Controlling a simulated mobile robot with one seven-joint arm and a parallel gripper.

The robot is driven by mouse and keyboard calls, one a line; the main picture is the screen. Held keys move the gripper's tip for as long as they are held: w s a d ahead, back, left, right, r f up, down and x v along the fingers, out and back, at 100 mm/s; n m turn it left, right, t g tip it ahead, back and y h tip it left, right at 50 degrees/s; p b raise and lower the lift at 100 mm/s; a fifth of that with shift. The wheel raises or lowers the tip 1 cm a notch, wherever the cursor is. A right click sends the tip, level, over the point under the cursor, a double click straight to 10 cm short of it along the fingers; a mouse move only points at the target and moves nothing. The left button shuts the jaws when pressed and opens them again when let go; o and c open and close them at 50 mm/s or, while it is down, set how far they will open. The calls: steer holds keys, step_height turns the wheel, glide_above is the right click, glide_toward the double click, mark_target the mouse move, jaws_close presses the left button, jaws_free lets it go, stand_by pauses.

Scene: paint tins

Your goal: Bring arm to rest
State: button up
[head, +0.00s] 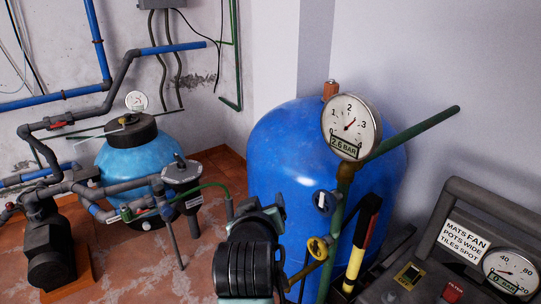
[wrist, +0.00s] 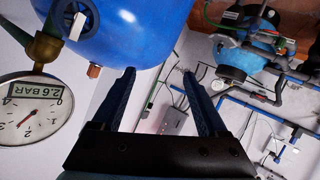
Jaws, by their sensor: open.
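My gripper (wrist: 157,63) shows in the wrist view, where its two dark fingers stand wide apart with nothing between them. Past the fingers are the pale wall and a grey wall box (wrist: 173,122). That view is turned upside down. In the head view, part of my arm (head: 250,262), dark and ribbed, rises at the bottom middle in front of the large blue tank (head: 285,150). The fingers cannot be made out clearly there. No paint tins are seen.
A round gauge (head: 351,126) marked 2.6 BAR stands on a brass pipe right of my arm; it also shows close in the wrist view (wrist: 33,118). A panel (head: 465,232) is at right. A smaller blue filter tank (head: 138,160) and pipes are at left.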

steer(key=s+r+m+t, duration=0.1)
steer(key=s+r+t, duration=0.15)
steer(key=r, duration=0.75)
steer(key=s+r+m+t, duration=0.15)
steer(key=r+t, duration=0.25)
steer(key=r, duration=0.7)
steer(key=s+d+r+m+t, duration=0.1)
steer(key=s+r+t, duration=0.7)
steer(key=s+r, duration=0.95)
step_height(320, 180, up, 18)
steer(key=w+p, duration=0.1)
steer(key=p, duration=1.7)
steer(key=shift+y, duration=0.3)
steer(key=shift+d+f, duration=0.15)
